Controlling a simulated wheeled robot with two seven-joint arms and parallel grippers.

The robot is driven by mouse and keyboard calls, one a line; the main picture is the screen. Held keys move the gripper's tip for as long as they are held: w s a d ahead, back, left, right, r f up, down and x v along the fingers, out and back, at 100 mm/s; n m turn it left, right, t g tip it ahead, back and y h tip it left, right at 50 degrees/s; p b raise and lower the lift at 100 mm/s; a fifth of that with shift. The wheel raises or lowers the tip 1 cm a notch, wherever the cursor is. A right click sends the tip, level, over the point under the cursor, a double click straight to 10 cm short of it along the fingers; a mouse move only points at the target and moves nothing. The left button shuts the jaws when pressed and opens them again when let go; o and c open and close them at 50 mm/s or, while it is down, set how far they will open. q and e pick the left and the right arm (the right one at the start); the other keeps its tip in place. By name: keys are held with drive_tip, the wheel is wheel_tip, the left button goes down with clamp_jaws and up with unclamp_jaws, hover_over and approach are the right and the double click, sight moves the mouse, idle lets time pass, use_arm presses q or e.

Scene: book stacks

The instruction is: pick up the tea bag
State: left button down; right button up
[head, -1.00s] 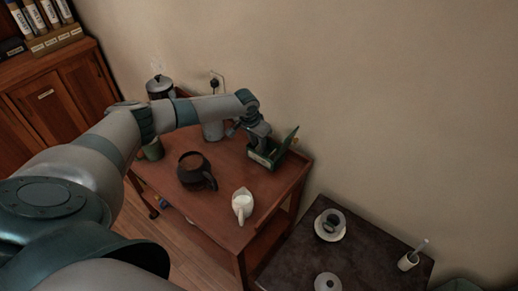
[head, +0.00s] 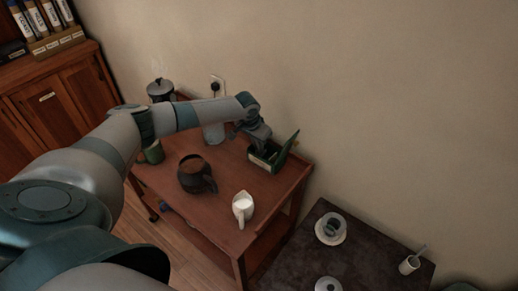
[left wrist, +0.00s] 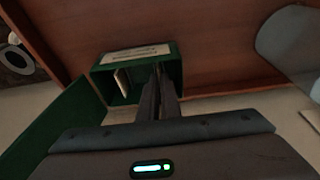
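A small green box (head: 262,160) with its lid (head: 288,146) raised stands on the wooden trolley near the wall. In the left wrist view the box (left wrist: 104,66) has a pale label on one wall. A thin cream-coloured piece, probably a tea bag (left wrist: 122,83), stands inside the box, left of my fingers. My left gripper (head: 260,143) reaches down into the box. In the left wrist view its fingers (left wrist: 159,72) come together at the tips, and nothing is clearly seen between them. The fingertips partly hide the inside of the box. My right gripper is not in view.
The trolley (head: 222,180) also holds a dark teapot (head: 194,173), a white milk jug (head: 243,207), a green mug (head: 154,152) and a metal-lidded pot (head: 160,89). A dark table (head: 292,255) with saucers stands at the lower right. The wall is close behind the box.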

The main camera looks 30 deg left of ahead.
use_arm(q)
wheel_tip(320, 180, up, 10)
drive_tip(key=b, duration=0.2)
idle(0.3)
drive_tip(key=shift+d, duration=0.1)
